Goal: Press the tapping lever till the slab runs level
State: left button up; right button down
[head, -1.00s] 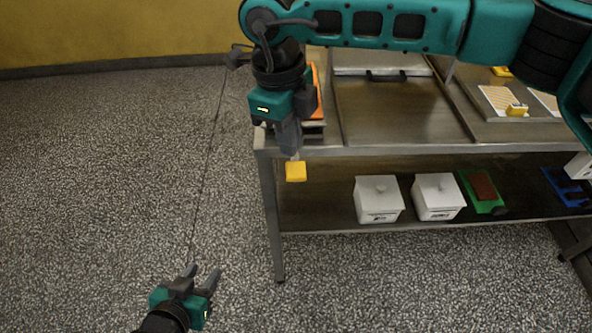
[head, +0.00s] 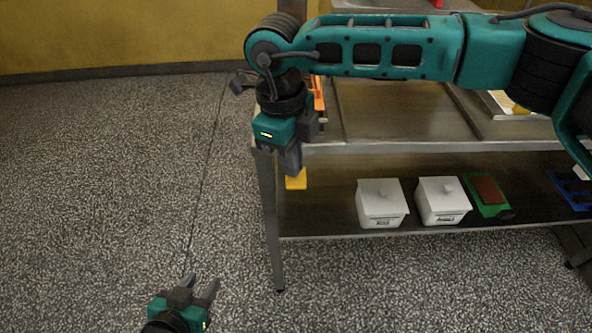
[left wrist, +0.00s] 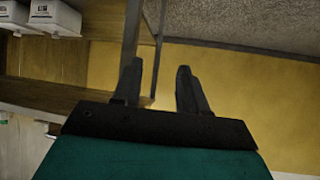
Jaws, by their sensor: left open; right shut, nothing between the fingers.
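A yellow pad (head: 296,180), which looks like the end of the tapping lever, sits below the bench's front left corner. My right gripper (head: 291,172) hangs pointing down, its shut fingers overlapping the pad's upper left part; I cannot tell whether they touch it. An orange part (head: 318,93) shows behind my right wrist at the bench's left end, mostly hidden. I cannot make out the slab. My left gripper (head: 203,284) is open and empty over the floor at the bottom left; its spread fingers also show in the left wrist view (left wrist: 157,78).
The steel bench (head: 390,113) has a lower shelf (head: 330,215) with two white lidded boxes (head: 381,206) (head: 442,203) and a green tool with a brown pad (head: 489,194). A blue item (head: 573,190) lies at the right. Floor to the left is clear.

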jog(key=shift+r, duration=0.1)
pick_arm(q)
jog(key=shift+f+b, duration=0.3)
jog(key=shift+f, duration=0.1)
pick_arm(e)
jog(key=a, duration=0.1)
jog(key=w+a+r, duration=0.1)
jog(key=shift+w+a, duration=0.3)
jog(key=shift+a, duration=0.05)
pick_arm(q)
jog(key=shift+s+f, duration=0.1)
jog(key=shift+s, duration=0.05)
jog(key=shift+w+d+r, duration=0.15)
jog(key=shift+d+r, duration=0.05)
jog(key=shift+r, duration=0.2)
jog(key=shift+w+d+r, duration=0.15)
jog(key=shift+r, duration=0.2)
pick_arm(e)
notch_tip(320, 180, up, 13)
jog(key=a, duration=0.1)
jog(key=shift+w, duration=0.3)
jog(key=shift+f, duration=0.1)
